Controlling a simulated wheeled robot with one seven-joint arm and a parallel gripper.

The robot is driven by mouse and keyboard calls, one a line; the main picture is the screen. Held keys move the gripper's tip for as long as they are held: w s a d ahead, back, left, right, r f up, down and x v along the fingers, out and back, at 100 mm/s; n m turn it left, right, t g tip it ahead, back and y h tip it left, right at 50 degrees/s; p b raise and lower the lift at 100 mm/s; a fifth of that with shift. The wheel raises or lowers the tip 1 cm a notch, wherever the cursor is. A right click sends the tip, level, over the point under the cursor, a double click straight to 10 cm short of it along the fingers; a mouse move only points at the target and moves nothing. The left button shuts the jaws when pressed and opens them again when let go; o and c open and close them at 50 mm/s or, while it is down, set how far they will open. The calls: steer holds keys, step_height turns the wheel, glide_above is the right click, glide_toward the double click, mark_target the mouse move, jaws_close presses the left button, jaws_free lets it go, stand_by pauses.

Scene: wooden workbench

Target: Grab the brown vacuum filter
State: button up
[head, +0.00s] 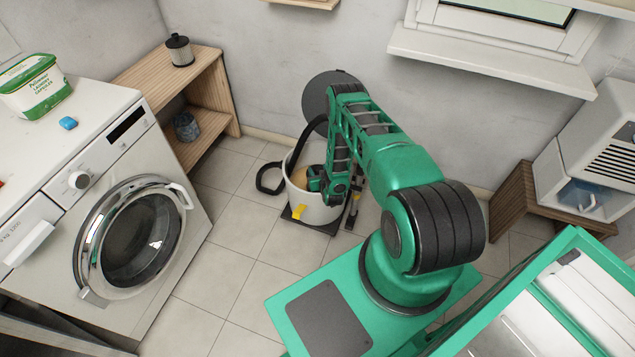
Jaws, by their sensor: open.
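A brown rounded thing, apparently the vacuum filter (300,178), sits inside the open light-grey vacuum canister (318,214) on the floor. Only part of it shows between the canister rim and my arm. My gripper (318,186) is at the canister's mouth, beside the right side of the brown filter in the picture. It is open, but its fingertips are small and partly hidden, so I cannot tell whether they touch the filter.
A dark round lid (317,96) stands behind the canister. A black hose (271,181) curves along its left. A pale cylinder with a black top (180,50) stands on the wooden shelf (206,62). The washing machine (120,130) is left. Floor tiles (222,260) are clear in front.

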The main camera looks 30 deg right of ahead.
steer(key=shift+w+d+f, duration=0.2)
steer(key=shift+w+f, duration=0.05)
steer(key=shift+w, duration=0.25)
jaws_close()
